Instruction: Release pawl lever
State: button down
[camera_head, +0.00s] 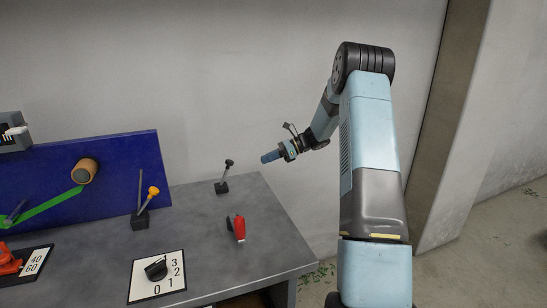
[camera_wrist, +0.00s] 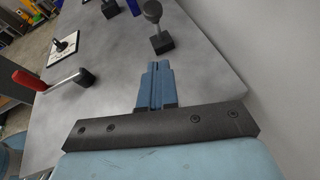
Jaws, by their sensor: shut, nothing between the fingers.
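My gripper (camera_head: 270,156) is shut and empty, held in the air right of the black-knobbed lever. Its blue fingers (camera_wrist: 156,66) are pressed together in the wrist view. The black-knobbed lever (camera_head: 226,176) stands upright on a small dark block at the table's back right; in the wrist view its knob (camera_wrist: 152,10) lies just beyond my fingertips, apart from them. A lever with a yellow knob (camera_head: 153,191) stands farther left. A red-handled lever (camera_head: 238,228) is nearer the front; it also shows in the wrist view (camera_wrist: 29,80). No label shows which one is the pawl lever.
A black dial (camera_head: 156,268) sits on a white numbered plate at the table's front. A blue board (camera_head: 120,160) with a brown roll (camera_head: 84,171) and green strip stands at left. The grey table (camera_head: 195,237) is bare between the levers. A wall stands behind.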

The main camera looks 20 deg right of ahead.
jog(key=w+a, duration=0.2)
jog(key=a, duration=0.7)
jog(key=shift+a+f, duration=0.2)
jog(key=shift+f, duration=0.2)
jog(key=shift+w, duration=0.1)
